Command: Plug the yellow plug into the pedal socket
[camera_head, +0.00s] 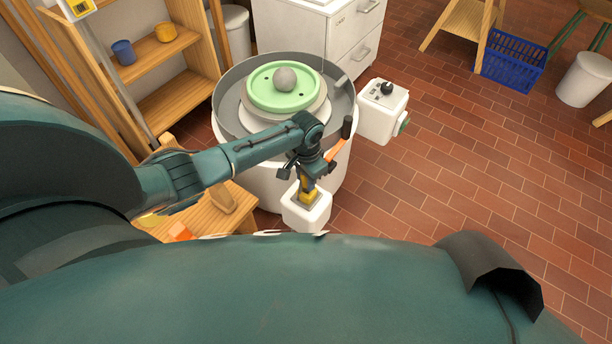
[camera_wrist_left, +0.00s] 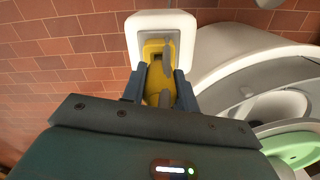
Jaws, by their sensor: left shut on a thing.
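The yellow plug (camera_head: 308,198) is held in my left gripper (camera_head: 308,187), which points down over the white socket box (camera_head: 305,215) at the front of the pottery wheel. In the left wrist view the fingers of the left gripper (camera_wrist_left: 159,86) are shut on the yellow plug (camera_wrist_left: 154,76), one on each side. The plug lies at the recessed opening of the white socket box (camera_wrist_left: 160,22). Its far end is at or inside the recess; I cannot tell how deep it sits. My right gripper is not in view.
The pottery wheel (camera_head: 228,112) bears a green disc (camera_head: 262,92) with a grey clay ball (camera_head: 286,79). An orange lever with a black end (camera_head: 337,148) stands close beside my gripper. A white control box (camera_head: 373,115) is right of the wheel.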

